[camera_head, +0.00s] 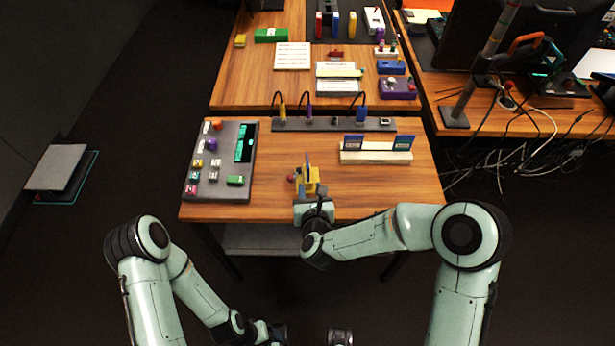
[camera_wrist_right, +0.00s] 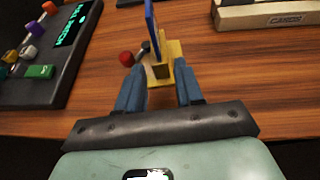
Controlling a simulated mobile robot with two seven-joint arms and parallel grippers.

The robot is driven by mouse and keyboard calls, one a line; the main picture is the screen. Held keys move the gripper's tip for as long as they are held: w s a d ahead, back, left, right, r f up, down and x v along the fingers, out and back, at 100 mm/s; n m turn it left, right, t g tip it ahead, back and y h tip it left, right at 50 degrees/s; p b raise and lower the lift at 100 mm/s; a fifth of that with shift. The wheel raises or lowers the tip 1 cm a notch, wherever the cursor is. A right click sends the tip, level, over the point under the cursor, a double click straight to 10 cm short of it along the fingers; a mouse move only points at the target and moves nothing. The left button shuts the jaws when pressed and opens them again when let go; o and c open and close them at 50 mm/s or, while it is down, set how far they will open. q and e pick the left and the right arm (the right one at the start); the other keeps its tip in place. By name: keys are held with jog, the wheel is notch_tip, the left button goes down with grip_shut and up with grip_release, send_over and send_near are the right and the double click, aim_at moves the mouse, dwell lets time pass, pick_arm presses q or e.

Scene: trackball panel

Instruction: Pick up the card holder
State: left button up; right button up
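A small yellow holder (camera_head: 308,181) with an upright blue card stands near the front edge of the wooden table; I take it to be the card holder. It also shows in the right wrist view (camera_wrist_right: 162,71), with a red ball (camera_wrist_right: 126,58) at its left. My right gripper (camera_head: 311,196) is at its near side. In the wrist view its two blue fingers (camera_wrist_right: 160,75) are apart, with the yellow holder at and between their tips; whether they touch it is unclear. My left arm is low at the lower left; its gripper is at the bottom edge, not clearly seen.
A dark panel (camera_head: 211,194) with coloured knobs and a green display lies to the left. A white card rack (camera_head: 376,157) with blue cards stands to the right. A grey strip (camera_head: 334,124) with cables runs behind.

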aim_at(308, 181)
jog(key=shift+p+x, duration=0.35)
jog(key=shift+x, duration=2.75)
jog(key=shift+a+r, duration=0.1)
jog(key=shift+r, duration=0.05)
jog(key=c, duration=0.6)
